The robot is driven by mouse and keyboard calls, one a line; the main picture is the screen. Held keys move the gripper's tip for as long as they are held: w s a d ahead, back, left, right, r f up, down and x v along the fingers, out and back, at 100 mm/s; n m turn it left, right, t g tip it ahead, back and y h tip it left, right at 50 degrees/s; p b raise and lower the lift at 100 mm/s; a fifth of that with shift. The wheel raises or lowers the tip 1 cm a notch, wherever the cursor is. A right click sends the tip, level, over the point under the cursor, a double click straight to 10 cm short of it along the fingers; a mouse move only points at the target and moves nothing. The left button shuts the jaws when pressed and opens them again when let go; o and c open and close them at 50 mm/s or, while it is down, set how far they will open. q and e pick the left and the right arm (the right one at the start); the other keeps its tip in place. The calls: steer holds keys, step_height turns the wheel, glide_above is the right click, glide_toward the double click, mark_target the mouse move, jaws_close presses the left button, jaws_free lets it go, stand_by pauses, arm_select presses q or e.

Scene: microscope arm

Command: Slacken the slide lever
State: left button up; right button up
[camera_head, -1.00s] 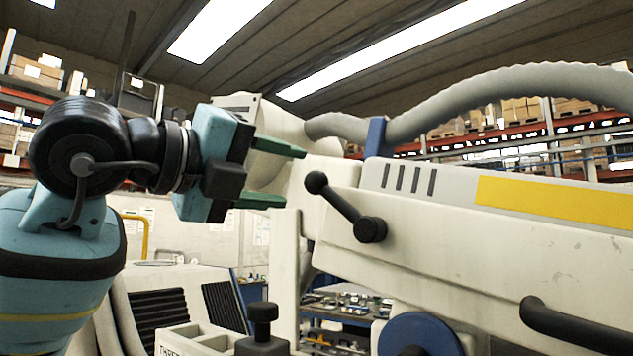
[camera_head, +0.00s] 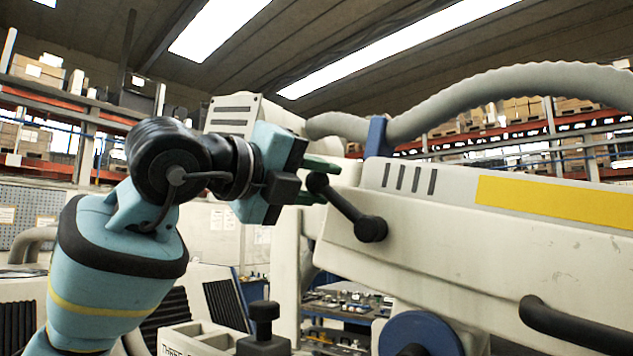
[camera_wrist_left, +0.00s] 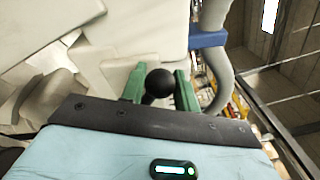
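The slide lever (camera_head: 346,207) is a black bar with a ball knob at its upper left end and a round pivot at its lower right, on the side of the cream microscope arm (camera_head: 450,240). My left gripper (camera_head: 322,181) is at the knob end, its green fingers pointing right. In the left wrist view the black ball knob (camera_wrist_left: 159,83) sits between the two green fingers (camera_wrist_left: 160,86), with a visible gap on each side. The left gripper is open. My right gripper is not in view.
A grey corrugated hose (camera_head: 500,90) arches above the arm, by a blue bracket (camera_head: 377,137). A black handle (camera_head: 575,325) juts out at the lower right. A black knob (camera_head: 264,325) and a blue disc (camera_head: 420,335) are below.

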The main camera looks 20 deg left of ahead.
arm_select(q)
jaws_close()
steer(key=shift+s+d+r+m, duration=0.25)
steer(key=shift+d+r+m, duration=0.4)
steer(key=shift+m, duration=0.45)
steer(key=s+d+r+m+g+y, duration=0.1)
steer(key=s+d+m+y, duration=0.1)
steer(key=d+m, duration=0.4)
steer(key=shift+s+d+m, duration=0.2)
steer(key=shift+d+m, duration=0.2)
steer(key=shift+m, duration=0.9)
